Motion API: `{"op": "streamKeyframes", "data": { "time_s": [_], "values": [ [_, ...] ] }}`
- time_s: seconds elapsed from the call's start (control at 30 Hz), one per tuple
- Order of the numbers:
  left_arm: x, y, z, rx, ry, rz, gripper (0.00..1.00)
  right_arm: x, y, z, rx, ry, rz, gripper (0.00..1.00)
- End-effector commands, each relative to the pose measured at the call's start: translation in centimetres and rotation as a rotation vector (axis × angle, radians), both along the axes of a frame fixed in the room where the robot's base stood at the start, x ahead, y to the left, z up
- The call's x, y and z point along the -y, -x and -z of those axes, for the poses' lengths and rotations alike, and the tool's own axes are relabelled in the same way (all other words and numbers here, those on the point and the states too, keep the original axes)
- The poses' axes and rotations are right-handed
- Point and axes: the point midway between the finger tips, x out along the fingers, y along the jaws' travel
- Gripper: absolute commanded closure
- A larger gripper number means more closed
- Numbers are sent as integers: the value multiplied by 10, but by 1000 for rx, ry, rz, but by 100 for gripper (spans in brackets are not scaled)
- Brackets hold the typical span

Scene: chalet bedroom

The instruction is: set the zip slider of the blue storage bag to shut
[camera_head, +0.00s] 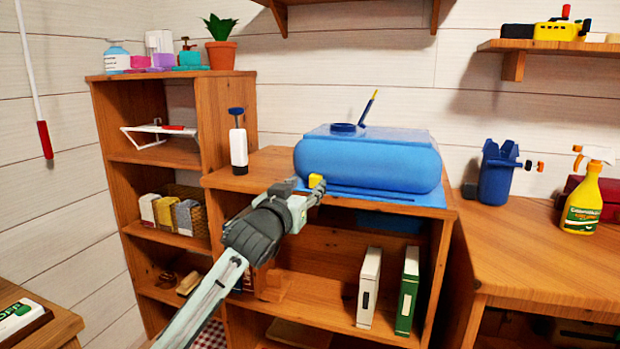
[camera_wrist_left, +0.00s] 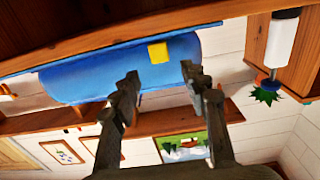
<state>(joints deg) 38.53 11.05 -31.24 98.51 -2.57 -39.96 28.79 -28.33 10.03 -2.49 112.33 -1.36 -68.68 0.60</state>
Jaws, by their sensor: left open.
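The blue storage bag (camera_head: 375,160) lies on top of the wooden shelf unit, puffed up with a flat front edge. Its yellow zip slider (camera_head: 316,181) sits near the left end of the zip strip along that edge. My left gripper (camera_head: 310,192) is at the slider and partly hides it. In the left wrist view, which is upside down, the bag (camera_wrist_left: 90,75) and the slider (camera_wrist_left: 158,52) show ahead of the open fingers (camera_wrist_left: 160,72). The slider lies beyond the gap between the fingertips; I cannot tell whether they touch it. My right gripper is not in view.
A white pump with a blue handle (camera_head: 238,145) stands left of the bag on the shelf top. A blue jug (camera_head: 497,175) and a yellow spray bottle (camera_head: 583,200) stand on the right-hand table. The wooden shelf top (camera_head: 262,172) is bare between pump and bag.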

Motion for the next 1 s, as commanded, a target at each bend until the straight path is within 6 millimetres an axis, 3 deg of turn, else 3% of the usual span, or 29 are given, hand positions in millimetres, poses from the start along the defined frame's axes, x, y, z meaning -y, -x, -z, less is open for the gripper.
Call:
{"op": "streamKeyframes", "data": {
  "time_s": [0.3, 0.67, 1.0],
  "values": [
    [14, -44, -1, 0, -1, -1, 55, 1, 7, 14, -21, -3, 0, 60],
    [16, -51, 0, -1, 0, 0, 55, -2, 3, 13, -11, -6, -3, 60],
    [16, -51, 0, -1, 0, -1, 95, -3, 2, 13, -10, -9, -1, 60]
  ]
}}
